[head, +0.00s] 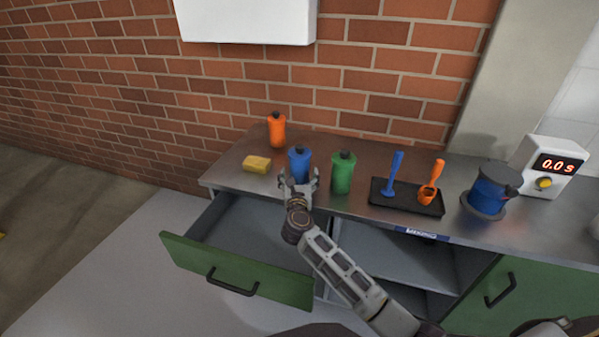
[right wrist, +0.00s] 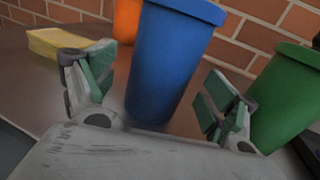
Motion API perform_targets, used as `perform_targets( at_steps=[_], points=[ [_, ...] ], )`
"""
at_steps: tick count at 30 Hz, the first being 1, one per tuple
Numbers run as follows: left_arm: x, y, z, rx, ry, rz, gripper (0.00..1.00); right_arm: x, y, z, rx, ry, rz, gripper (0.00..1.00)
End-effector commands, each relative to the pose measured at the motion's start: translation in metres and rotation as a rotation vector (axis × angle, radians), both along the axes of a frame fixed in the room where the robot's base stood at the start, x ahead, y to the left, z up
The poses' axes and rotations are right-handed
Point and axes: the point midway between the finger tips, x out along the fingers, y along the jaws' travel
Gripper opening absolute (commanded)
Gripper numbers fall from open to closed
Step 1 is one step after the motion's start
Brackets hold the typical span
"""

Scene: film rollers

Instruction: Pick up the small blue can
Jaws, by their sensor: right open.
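The small blue can (head: 299,163) with a dark cap stands upright on the metal worktop, between the orange can and the green can. It fills the middle of the right wrist view (right wrist: 170,60), where its top is cut off by the frame's edge. My right gripper (head: 299,182) is open at the near side of the blue can. In the right wrist view its two fingers (right wrist: 158,92) are spread to the left and right of the can, with gaps on both sides. My left gripper is not in view.
A green can (head: 342,174) stands close to the right finger. An orange can (head: 276,130) is behind, and a yellow sponge (head: 257,164) lies left. A black tray (head: 407,197) holds a blue and an orange tool. Below, a green-fronted drawer (head: 236,270) is pulled open.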

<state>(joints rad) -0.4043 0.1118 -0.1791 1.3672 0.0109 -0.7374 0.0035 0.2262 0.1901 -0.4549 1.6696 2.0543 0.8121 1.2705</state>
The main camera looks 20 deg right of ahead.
Motion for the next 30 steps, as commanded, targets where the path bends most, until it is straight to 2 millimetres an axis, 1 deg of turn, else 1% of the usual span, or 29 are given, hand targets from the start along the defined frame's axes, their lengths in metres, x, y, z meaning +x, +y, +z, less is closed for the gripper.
perform_targets(
  at_steps=[3, 5, 8, 12, 17, 29, 30],
  points=[
    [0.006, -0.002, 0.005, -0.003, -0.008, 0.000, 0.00, 0.009, -0.005, 0.001, -0.003, -0.001, 0.000, 0.86],
    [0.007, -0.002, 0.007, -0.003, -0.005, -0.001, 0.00, 0.014, -0.006, 0.000, -0.002, -0.002, 0.000, 0.86],
    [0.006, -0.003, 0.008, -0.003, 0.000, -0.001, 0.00, 0.021, -0.008, 0.000, 0.000, -0.001, 0.000, 0.86],
    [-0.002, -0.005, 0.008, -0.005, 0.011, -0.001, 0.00, 0.027, -0.010, 0.000, 0.000, -0.001, 0.000, 0.86],
    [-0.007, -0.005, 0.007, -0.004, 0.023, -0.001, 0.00, 0.030, -0.011, 0.000, 0.000, -0.001, 0.000, 0.86],
    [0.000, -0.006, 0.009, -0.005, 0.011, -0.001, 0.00, 0.029, -0.011, 0.000, 0.000, 0.000, 0.000, 0.86],
    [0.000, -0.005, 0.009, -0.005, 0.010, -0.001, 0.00, 0.029, -0.011, 0.000, 0.000, 0.000, 0.000, 0.82]
  ],
)
